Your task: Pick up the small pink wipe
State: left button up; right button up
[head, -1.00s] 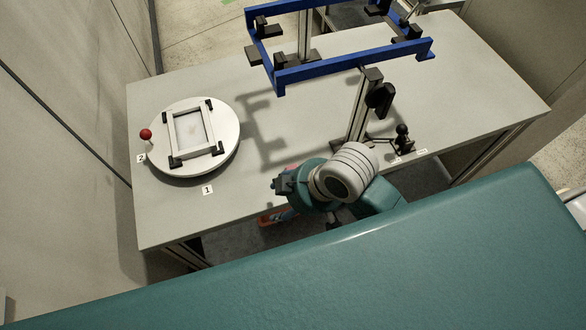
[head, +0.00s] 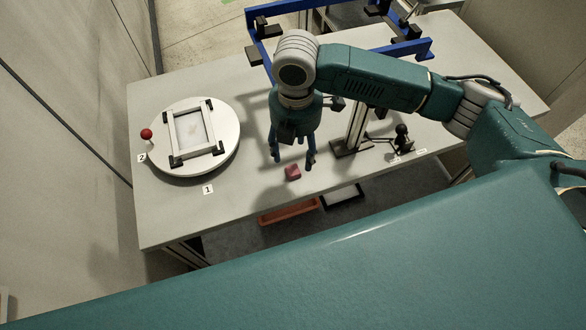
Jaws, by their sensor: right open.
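The small pink wipe (head: 293,173) lies on the grey table (head: 240,205) near its front edge, as a small pink block. My right gripper (head: 293,160) hangs down over the table from the right arm. Its fingers are spread, open and empty, with the fingertips just behind and to either side of the wipe. I cannot tell exactly how high they are above the table. My left gripper is not in view.
A round white turntable (head: 228,150) with a frame fixture (head: 190,132) and a red knob (head: 146,134) stands at left. A blue frame (head: 345,55) on posts rises behind my right arm. A black knobbed fixture (head: 402,140) stands at right. An orange tray (head: 289,213) lies below the front edge.

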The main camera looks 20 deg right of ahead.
aim_at(293, 169)
notch_tip(293, 169, down, 3)
jog(key=shift+f, duration=0.2)
jog(key=shift+w+a+f+p, duration=0.1)
jog(key=shift+w+f+p, duration=0.05)
jog(key=shift+f+p, duration=0.5)
jog(key=f, duration=0.2)
jog(key=f+p, duration=0.1)
jog(key=f, duration=0.1)
jog(key=shift+w, duration=0.25)
jog(key=c, duration=0.8)
